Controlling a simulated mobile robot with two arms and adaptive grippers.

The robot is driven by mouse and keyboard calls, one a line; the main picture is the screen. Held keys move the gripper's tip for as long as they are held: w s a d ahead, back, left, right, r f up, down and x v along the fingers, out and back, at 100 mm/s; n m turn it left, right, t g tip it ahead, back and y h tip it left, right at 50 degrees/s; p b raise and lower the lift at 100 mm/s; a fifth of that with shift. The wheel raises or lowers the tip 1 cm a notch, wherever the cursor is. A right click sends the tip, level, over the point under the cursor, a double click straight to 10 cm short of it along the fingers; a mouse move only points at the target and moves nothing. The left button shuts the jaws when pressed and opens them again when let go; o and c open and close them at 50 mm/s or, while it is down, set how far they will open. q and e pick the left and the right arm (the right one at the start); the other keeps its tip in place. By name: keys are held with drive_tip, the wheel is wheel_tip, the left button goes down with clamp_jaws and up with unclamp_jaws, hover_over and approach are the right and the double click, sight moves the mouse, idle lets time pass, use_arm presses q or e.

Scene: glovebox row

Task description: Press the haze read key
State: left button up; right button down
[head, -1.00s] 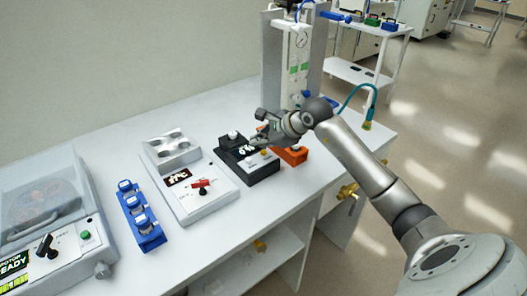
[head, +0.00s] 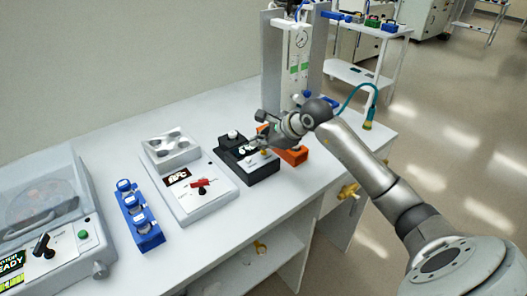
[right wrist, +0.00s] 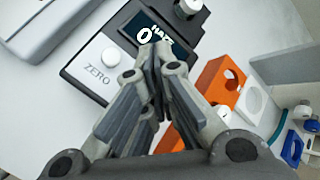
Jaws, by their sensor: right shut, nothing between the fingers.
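The black haze meter (head: 262,172) stands on the bench between the grey-white instrument and the orange block. Its lit display shows in the right wrist view (right wrist: 148,32), with a zero and small text partly covered by my fingers. A round white key marked ZERO (right wrist: 110,57) lies left of the fingertips. A small yellowish key (head: 264,153) shows on the meter in the head view; the fingers hide that part in the wrist view. My right gripper (right wrist: 152,62) is shut and empty, just above the meter's panel; I cannot tell whether it touches. My left gripper is out of view.
An orange block (head: 294,156) with round holes stands close right of the meter. The grey-white instrument (head: 215,200) with a red switch stands left. A blue vial rack (head: 150,240) and a lidded machine (head: 45,215) are farther left. A tall column stands behind.

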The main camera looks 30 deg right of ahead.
drive_tip(key=shift+f+b, duration=0.4)
drive_tip(key=shift+b, duration=0.05)
idle(0.4)
drive_tip(key=shift+r, duration=0.1)
drive_tip(key=shift+r+p, duration=0.35)
drive_tip(key=shift+r, duration=0.35)
wheel_tip(320, 180, up, 5)
drive_tip(key=p, duration=0.2)
drive_tip(key=shift+p, duration=0.35)
drive_tip(key=shift+f, duration=0.1)
idle(0.8)
